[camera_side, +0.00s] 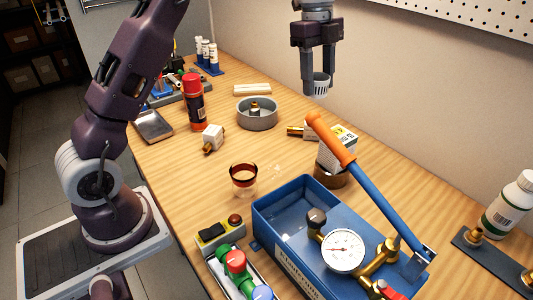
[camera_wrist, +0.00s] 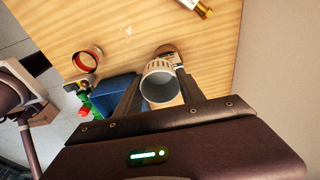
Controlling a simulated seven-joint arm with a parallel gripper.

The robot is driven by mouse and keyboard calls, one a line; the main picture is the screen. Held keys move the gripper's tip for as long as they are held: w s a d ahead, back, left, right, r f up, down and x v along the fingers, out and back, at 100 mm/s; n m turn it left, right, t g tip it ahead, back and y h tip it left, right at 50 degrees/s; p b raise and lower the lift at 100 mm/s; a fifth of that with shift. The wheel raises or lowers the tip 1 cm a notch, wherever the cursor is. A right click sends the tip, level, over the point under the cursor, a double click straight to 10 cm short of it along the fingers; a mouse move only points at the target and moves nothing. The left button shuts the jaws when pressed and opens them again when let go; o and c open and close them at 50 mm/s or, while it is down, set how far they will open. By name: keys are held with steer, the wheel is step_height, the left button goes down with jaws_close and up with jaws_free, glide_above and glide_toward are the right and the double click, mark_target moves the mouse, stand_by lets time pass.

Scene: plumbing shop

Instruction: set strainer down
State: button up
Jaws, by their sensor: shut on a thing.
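The strainer (camera_side: 320,86), a small pale grey cup with slots in its wall, is held high above the bench at the top of the side view. My gripper (camera_side: 317,78) is shut on it, one finger on each side. In the wrist view the strainer (camera_wrist: 159,80) sits between the two fingers (camera_wrist: 158,92), its round open end facing the camera. The strainer is clear of the bench and touches nothing but my fingers. What lies directly under it is partly hidden in the wrist view.
A blue test pump (camera_side: 275,210) with an orange-gripped lever (camera_side: 331,139) rises at front right. A brown round holder (camera_side: 331,178), a red-rimmed clear cup (camera_side: 243,178), a grey round pan (camera_side: 257,118) and a red-capped can (camera_side: 195,105) stand on the bench. Bare wood shows between them.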

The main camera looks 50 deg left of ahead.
glide_above(268, 154)
steer(key=f, duration=2.1)
steer(key=shift+a+f, duration=0.25)
steer(key=shift+f, duration=0.1)
steer(key=shift+f, duration=0.15)
steer(key=o, duration=1.3)
